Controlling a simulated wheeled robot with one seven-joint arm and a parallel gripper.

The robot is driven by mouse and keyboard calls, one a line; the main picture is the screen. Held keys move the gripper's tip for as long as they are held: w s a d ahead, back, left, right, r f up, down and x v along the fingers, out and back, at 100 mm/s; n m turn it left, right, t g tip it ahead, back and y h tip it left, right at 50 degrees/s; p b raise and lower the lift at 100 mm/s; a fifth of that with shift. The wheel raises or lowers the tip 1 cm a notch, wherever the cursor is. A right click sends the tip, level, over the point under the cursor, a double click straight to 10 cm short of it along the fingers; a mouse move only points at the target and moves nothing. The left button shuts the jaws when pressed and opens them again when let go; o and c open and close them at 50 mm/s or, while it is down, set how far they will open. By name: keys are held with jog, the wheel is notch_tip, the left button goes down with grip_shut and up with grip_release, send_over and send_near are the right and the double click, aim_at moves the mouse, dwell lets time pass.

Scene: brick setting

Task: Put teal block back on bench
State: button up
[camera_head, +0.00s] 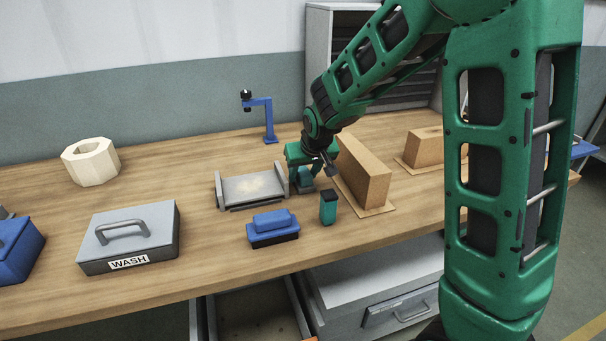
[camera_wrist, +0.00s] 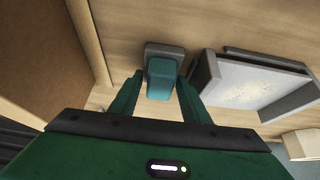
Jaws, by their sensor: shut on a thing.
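The teal block (camera_wrist: 161,80) is between the two fingers of my gripper (camera_wrist: 158,88) in the wrist view, with a wider grey part at its far end. My gripper is shut on it. In the head view my gripper (camera_head: 304,168) is low over the bench (camera_head: 215,265), and the block (camera_head: 305,184) shows partly beneath it, at the right end of a grey tray. The fingers hide some of the block. I cannot tell whether its underside touches the bench.
The grey tray (camera_head: 222,192) is left of my gripper; a tall brown block (camera_head: 368,178) is close on the right. A teal container with a dark top (camera_head: 328,209) and a blue block (camera_head: 272,226) stand in front. A grey WASH box (camera_head: 130,236) is further left.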

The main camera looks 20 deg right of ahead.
jog(key=o, duration=0.7)
jog(key=v, duration=1.2)
